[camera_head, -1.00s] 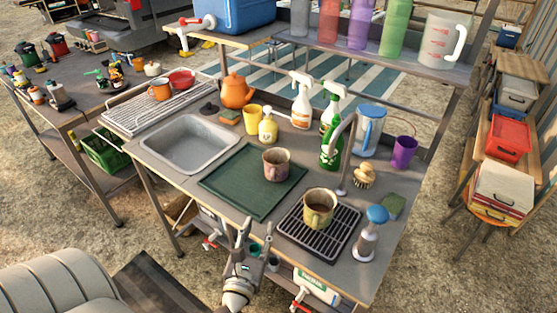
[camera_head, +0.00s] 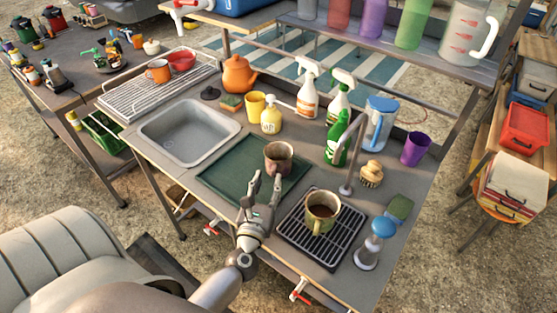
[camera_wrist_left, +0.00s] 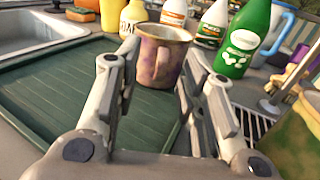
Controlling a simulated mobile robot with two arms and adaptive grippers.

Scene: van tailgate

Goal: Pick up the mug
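A worn pinkish-brown mug (camera_head: 279,157) stands upright on the green mat (camera_head: 222,178). My left gripper (camera_head: 266,182) is open and empty at the front of this mug, fingers pointing towards it. In the left wrist view the mug (camera_wrist_left: 160,62) appears between the two spread fingertips, a little beyond them; I cannot tell whether either touches it. A yellow-green mug with dark contents (camera_head: 322,211) stands on the black grate (camera_head: 298,240) to the right. It also shows, cropped, in the left wrist view (camera_wrist_left: 292,145). My right gripper is not in view.
The tap (camera_head: 350,165) rises right of the mat, near a green bottle (camera_head: 337,140). The sink (camera_head: 188,132) is on the left. A soap dispenser (camera_head: 271,118) and yellow cup (camera_head: 256,104) stand behind.

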